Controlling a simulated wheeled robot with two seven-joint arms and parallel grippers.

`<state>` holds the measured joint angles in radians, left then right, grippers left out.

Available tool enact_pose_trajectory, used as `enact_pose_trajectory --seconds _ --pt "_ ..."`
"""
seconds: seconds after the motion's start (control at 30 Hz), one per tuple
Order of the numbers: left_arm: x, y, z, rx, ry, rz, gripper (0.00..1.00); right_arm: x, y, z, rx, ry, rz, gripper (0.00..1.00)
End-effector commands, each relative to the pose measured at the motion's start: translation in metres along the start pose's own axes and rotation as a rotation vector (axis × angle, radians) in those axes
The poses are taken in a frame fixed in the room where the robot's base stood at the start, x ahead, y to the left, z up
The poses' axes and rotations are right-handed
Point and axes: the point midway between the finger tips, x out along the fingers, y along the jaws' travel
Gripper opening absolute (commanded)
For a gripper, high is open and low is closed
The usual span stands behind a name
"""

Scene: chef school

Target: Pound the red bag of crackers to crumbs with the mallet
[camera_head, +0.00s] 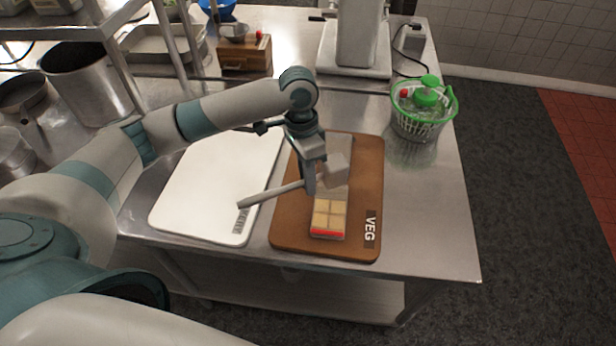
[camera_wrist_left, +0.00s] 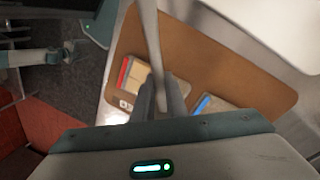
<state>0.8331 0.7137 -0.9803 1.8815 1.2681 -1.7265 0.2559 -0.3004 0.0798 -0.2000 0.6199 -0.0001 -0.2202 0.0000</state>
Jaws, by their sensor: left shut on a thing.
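My left gripper (camera_head: 309,188) is shut on the handle of a grey mallet (camera_head: 336,171), held above the brown board. The mallet's blocky head is to the right of the fingers, and its handle points left. The red bag of crackers (camera_head: 328,216) lies on the board's near part, with a red band at its near end and square crackers showing. The mallet head is beyond these crackers in the head view. In the left wrist view, the fingers (camera_wrist_left: 160,98) grip the handle (camera_wrist_left: 151,40), with the red bag (camera_wrist_left: 134,78) beside it.
A blue-banded bag (camera_wrist_left: 212,106) also lies on the brown board (camera_head: 368,180), marked VEG. A white board (camera_head: 205,190) lies to its left. A green-lidded basket (camera_head: 424,112) stands on the right, a wooden box (camera_head: 245,57) at the back. The steel table's right front is clear.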

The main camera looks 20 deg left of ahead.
Motion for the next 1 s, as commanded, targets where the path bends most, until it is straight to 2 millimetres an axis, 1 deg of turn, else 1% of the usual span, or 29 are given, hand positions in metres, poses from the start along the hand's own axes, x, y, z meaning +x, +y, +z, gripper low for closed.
enact_pose_trajectory --seconds 0.03,0.17,0.6,0.77,0.87,1.0 --pt "-0.012 0.003 0.0 0.0 0.001 0.0 0.0 -0.014 0.0 -0.001 0.0 0.0 0.0 0.85" --pt "-0.018 0.004 -0.001 0.001 0.002 0.0 0.0 -0.023 0.0 -0.002 0.0 0.0 0.0 0.85" --pt "-0.016 0.003 -0.001 -0.003 0.003 -0.001 0.0 -0.021 0.0 -0.002 0.0 0.0 0.0 0.85" --pt "-0.013 0.004 0.0 -0.042 0.013 -0.003 0.0 -0.009 0.0 -0.001 0.0 0.0 0.0 0.85" --pt "-0.009 0.006 0.002 -0.094 0.025 -0.004 0.0 0.004 0.0 0.0 0.0 0.0 0.0 0.85" --pt "-0.003 0.012 0.006 -0.206 0.051 -0.008 0.0 0.03 -0.001 0.003 0.0 0.0 0.0 0.85"
